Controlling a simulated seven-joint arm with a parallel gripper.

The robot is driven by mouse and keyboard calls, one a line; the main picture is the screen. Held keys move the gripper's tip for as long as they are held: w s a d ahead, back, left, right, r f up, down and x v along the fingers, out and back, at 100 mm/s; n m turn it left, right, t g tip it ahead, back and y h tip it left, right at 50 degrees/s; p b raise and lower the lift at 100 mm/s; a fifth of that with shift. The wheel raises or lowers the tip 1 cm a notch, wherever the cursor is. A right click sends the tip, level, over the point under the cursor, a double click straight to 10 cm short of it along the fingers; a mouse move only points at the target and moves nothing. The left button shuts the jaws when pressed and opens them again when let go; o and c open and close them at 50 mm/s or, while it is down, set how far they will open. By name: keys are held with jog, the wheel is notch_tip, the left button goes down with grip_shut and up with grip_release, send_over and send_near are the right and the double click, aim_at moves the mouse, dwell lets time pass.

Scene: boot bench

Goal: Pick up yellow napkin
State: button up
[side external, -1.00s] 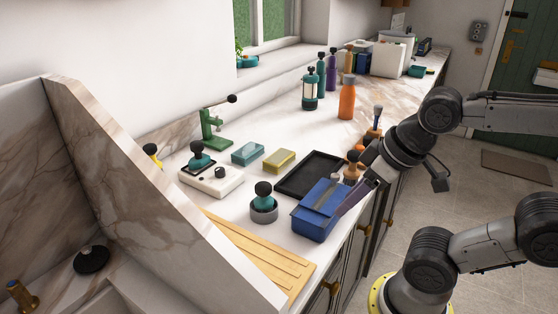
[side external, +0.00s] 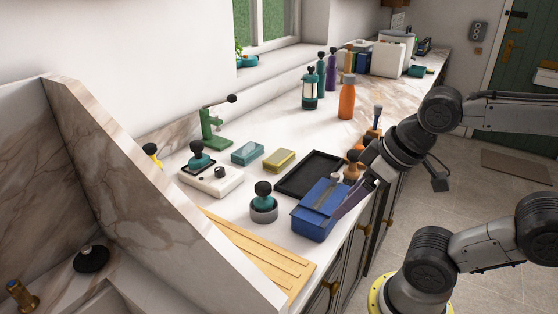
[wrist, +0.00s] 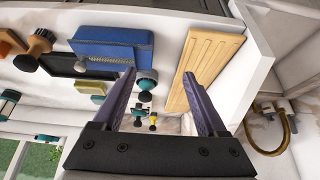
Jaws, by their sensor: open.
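I see no clear napkin. A flat yellow rectangular block or box (side external: 279,161) lies on the counter beside a teal one; whether it is the napkin I cannot tell. It seems to show in the wrist view as a yellow patch (wrist: 92,88), left of my fingers. My gripper (wrist: 159,72) is open, with nothing between its purple fingers. In the side view my gripper (side external: 352,200) is by the right side of the blue box (side external: 312,222), apart from the yellow block.
A black tray (side external: 292,189) lies between the yellow block and my gripper. An orange bottle (side external: 347,100) stands farther back.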

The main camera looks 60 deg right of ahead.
jog(key=o, duration=0.3)
